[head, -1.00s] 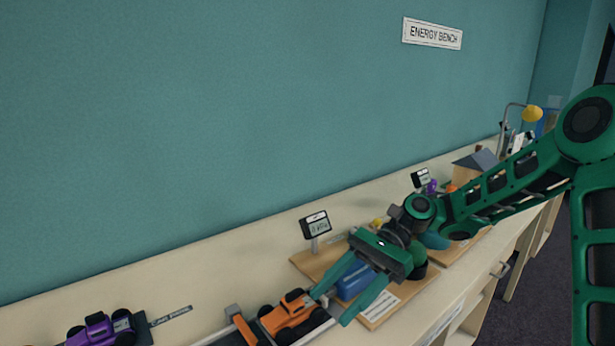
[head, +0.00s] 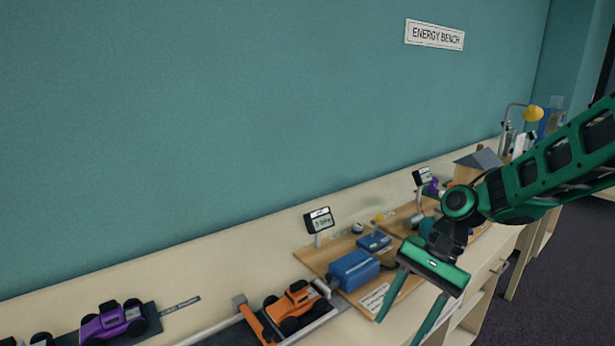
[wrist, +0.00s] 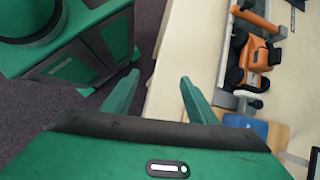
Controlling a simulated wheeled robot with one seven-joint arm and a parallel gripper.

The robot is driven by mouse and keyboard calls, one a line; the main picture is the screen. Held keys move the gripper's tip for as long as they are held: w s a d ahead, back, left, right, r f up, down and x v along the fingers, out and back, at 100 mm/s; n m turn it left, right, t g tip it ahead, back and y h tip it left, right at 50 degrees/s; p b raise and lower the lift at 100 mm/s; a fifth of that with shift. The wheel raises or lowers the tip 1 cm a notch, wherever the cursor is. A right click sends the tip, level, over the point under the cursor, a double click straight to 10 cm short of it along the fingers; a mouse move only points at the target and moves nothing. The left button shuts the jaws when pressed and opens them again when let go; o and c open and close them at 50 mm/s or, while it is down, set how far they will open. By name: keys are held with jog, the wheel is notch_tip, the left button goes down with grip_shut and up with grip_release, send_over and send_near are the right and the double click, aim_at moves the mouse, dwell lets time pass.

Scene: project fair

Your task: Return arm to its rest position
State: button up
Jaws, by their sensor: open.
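My gripper (head: 398,317) is open and empty. In the head view it hangs at the bench's front edge, to the right of the orange car and in front of the wooden board. My green arm reaches in from the right edge of the picture. In the wrist view the two green fingers of my gripper (wrist: 157,90) stand apart, with the bench edge and dark floor behind them and nothing between them.
An orange car (head: 292,303) sits on a track beside a blue block (head: 353,270) on a wooden board (head: 318,257). A purple car (head: 112,322) is at left. A small display (head: 319,220) stands behind. Dark floor (head: 560,270) lies right of the bench (head: 232,257).

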jog(key=s+d+r+n+t+h, duration=0.1)
jog(key=s+d+r+h, duration=0.1)
jog(key=s+d, duration=0.6)
jog(key=s+d+r+n+t+h, duration=0.1)
jog(key=s+d+r+t+h, duration=0.1)
jog(key=s+d, duration=0.7)
jog(key=shift+s+d+n+h, duration=0.25)
jog(key=shift+d+h, duration=0.45)
jog(key=shift+d, duration=2.05)
jog(key=shift+w, duration=0.1)
jog(key=shift+w+f, duration=0.3)
jog(key=shift+w, duration=0.3)
